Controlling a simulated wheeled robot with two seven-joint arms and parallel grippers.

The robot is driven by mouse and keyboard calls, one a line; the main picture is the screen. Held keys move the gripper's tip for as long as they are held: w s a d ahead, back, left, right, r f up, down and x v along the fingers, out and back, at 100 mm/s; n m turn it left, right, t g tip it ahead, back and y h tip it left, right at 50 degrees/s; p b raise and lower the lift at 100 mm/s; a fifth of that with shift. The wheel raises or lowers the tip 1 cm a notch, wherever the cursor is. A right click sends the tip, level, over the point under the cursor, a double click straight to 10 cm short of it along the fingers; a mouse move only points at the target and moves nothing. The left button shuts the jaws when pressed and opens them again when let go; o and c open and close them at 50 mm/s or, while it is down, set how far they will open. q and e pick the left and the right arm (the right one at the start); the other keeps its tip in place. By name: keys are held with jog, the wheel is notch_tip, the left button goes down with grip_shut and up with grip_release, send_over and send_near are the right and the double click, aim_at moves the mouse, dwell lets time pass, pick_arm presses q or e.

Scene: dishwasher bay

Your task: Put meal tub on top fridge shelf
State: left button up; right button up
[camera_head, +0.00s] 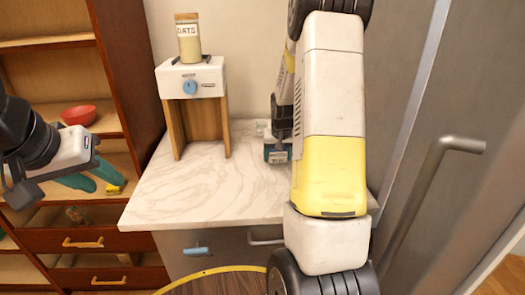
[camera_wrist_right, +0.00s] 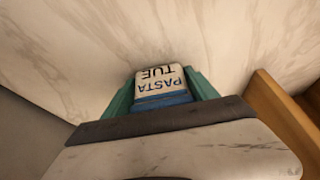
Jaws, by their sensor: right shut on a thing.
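The meal tub (camera_wrist_right: 160,82), with a white lid lettered "PASTA TUE" and a blue body, sits between the teal fingers of my right gripper (camera_wrist_right: 162,90) in the right wrist view. The gripper is shut on it. In the head view my right gripper (camera_head: 277,150) is low over the back of the marble counter, partly behind my right arm; I cannot tell whether the tub touches the counter. My left gripper (camera_head: 108,181) is open and empty at the left, in front of the wooden shelves. No fridge shelf is visible.
A tall grey door (camera_head: 458,110) with a bar handle (camera_head: 425,180) stands at the right, apparently closed. A dispenser (camera_head: 190,82) holding an oats jar (camera_head: 188,42) stands on the counter's (camera_head: 200,195) left side. A red bowl (camera_head: 79,115) sits on the shelves. The counter's front is clear.

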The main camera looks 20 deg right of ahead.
jog(key=shift+f, duration=0.3)
jog(key=o, duration=1.9)
jog(key=shift+f, duration=0.15)
